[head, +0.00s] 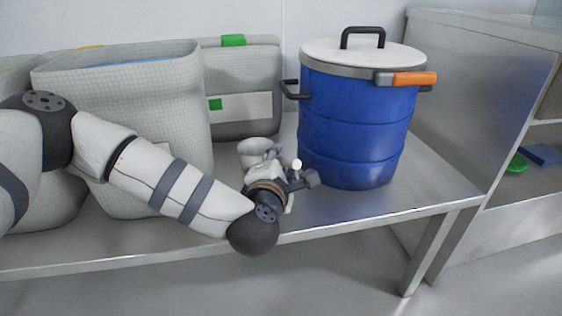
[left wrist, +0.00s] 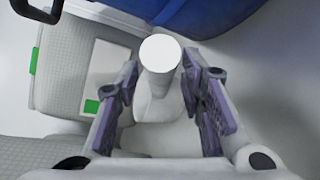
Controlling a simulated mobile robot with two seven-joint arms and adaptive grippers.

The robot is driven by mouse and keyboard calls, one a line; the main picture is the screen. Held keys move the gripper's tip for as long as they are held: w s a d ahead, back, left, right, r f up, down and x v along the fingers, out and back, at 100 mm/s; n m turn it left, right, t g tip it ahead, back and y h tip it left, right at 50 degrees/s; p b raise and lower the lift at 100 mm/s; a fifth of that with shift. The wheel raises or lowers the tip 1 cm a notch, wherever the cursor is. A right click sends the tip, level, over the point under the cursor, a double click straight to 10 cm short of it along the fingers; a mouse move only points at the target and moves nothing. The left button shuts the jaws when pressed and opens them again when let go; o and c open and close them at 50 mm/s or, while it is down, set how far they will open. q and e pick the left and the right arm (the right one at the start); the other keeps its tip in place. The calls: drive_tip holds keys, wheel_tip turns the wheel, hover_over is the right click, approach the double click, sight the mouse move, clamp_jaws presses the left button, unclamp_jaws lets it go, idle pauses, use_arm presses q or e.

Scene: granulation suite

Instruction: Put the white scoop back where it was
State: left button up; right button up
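The white scoop (head: 258,146) is at my left gripper (head: 302,176), low over the bench between the light bags and the blue drum. Its pale bowl shows left of the gripper and its round white handle end shows between the fingers. In the left wrist view, the handle (left wrist: 160,53) stands between the two purple-padded fingers of my left gripper (left wrist: 160,85). The right finger looks close against it. The left finger lies very near, and I cannot tell whether both press on it. Whether the scoop touches the bench is hidden. My right gripper is not in view.
The blue drum (head: 355,135) with a white lid stands just right of my left gripper. A large pale bag (head: 130,130) stands close behind my left arm. The metal bench (head: 400,208) has a free strip at its front right. A shelf unit (head: 480,100) stands at the right.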

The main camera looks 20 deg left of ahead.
use_arm(q)
drive_tip(key=p+v, duration=0.4)
drive_tip(key=v, duration=0.8)
drive_tip(key=shift+r, duration=0.2)
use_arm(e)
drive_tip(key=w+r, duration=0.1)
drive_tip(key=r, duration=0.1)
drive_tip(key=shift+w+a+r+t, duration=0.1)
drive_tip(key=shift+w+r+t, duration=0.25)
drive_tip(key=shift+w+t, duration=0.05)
